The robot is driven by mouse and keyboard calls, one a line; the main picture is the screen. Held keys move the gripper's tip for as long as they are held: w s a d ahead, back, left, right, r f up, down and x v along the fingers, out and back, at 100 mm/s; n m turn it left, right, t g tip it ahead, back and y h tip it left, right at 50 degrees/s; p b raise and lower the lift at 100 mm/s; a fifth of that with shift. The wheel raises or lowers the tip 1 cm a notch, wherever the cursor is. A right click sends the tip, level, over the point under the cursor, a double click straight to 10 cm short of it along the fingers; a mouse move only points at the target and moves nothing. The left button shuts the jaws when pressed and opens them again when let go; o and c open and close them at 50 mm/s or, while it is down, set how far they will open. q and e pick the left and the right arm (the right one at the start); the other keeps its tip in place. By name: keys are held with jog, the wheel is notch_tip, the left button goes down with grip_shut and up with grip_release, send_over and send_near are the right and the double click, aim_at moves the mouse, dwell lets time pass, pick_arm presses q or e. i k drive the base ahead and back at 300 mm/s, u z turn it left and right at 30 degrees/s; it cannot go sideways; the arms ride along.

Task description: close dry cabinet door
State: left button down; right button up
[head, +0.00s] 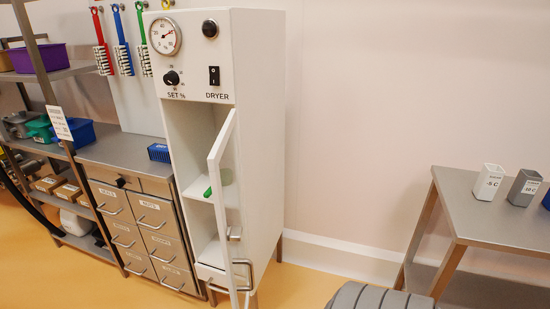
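The dry cabinet (262,110) is a tall white unit with a gauge, a knob, a switch and the word DRYER on its upper front. Its door (222,165) stands open, swung outward and seen nearly edge-on. A metal handle (243,275) sits low on the door. Inside are white shelves, with a green item (220,178) on one, partly hidden behind the door. Neither of my grippers is in the head view.
A metal drawer unit (140,220) and shelving (62,75) stand left of the cabinet. A grey ridged object (375,297) is at the bottom edge.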

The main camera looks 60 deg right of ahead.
aim_at(238, 267)
jog(key=z, duration=1.7)
jog(key=i, duration=0.95)
jog(key=z, duration=0.25)
jog(key=k, duration=0.6)
